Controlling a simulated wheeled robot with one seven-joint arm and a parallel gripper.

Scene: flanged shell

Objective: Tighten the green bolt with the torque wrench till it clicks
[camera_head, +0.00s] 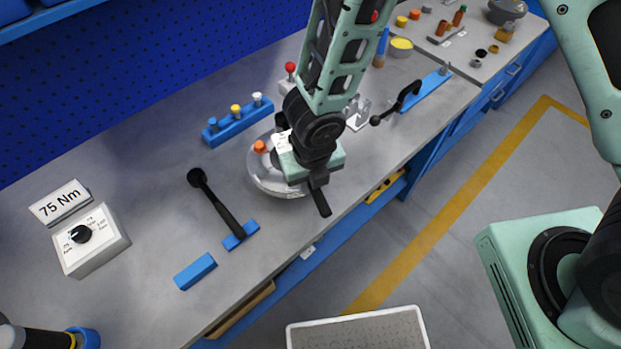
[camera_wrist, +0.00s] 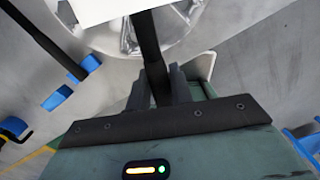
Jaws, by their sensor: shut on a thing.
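My gripper (camera_head: 316,183) is over the near right part of the round silver flanged shell (camera_head: 268,181) on the bench. It is shut on a black-handled tool (camera_head: 322,204), probably a wrench, whose handle sticks out toward the bench's front edge. In the wrist view the handle (camera_wrist: 148,40) runs between the fingers (camera_wrist: 160,86) toward the shell (camera_wrist: 182,28); its working end is hidden. An orange bolt head (camera_head: 260,146) shows at the shell's left side. I see no green bolt; my gripper and arm cover part of the shell.
Another black tool (camera_head: 217,204) lies left of the shell on a blue holder (camera_head: 240,236), with a blue block (camera_head: 195,271) nearby. A dial box (camera_head: 91,241) and a "75 Nm" sign (camera_head: 60,202) stand at left. A blue rack (camera_head: 236,122) stands behind; a clamp (camera_head: 398,101) is at right.

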